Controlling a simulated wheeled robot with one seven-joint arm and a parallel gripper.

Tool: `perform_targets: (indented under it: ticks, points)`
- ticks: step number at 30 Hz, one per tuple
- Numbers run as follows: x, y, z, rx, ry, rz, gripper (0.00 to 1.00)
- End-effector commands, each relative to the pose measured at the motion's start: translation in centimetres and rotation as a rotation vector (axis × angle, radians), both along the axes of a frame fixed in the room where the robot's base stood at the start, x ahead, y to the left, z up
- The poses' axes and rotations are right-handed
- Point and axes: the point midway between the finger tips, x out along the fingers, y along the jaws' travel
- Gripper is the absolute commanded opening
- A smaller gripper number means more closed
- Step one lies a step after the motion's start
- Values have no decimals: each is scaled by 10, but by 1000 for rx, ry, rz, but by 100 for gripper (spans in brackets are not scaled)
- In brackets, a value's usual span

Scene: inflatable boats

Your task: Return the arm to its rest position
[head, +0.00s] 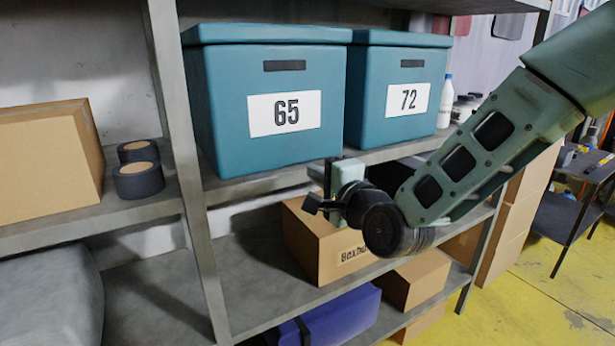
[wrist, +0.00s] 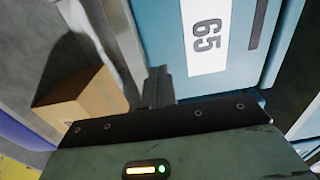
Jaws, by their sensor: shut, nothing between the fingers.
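My arm (head: 465,165) reaches in from the upper right of the head view and bends at a dark round joint. My gripper is at its end, in front of the shelving and below the teal box marked 65 (head: 285,85). In the wrist view my gripper (wrist: 157,86) has its dark fingers together, with nothing between them. The teal box marked 65 also shows there at the upper right (wrist: 232,50), turned sideways. In the head view the gripper's fingers are small and hard to make out.
A teal box marked 72 (head: 405,75) stands beside box 65. A cardboard box (head: 305,240) sits on the shelf below, behind my gripper. A shelf upright (head: 185,150) stands to the left. A dark side table (head: 575,200) is at right; yellow floor (head: 530,300) is open.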

Motion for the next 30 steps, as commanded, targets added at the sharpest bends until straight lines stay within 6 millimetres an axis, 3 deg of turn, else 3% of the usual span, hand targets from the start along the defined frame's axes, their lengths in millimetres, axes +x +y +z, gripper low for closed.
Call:
perform_targets:
  ticks: [3, 9, 14, 20, 24, 30]
  points:
    - [-15, -10, -2, 0, -1, 0, 0]
    - [-27, -18, -1, 0, -1, 1, 0]
    - [-49, -12, -19, -205, 25, 65, 0]
    - [-112, -20, -69, -718, 78, 276, 0]
    - [-167, -47, -99, -1058, 116, 483, 0]
    - [-250, -104, -125, -1439, 167, 847, 0]
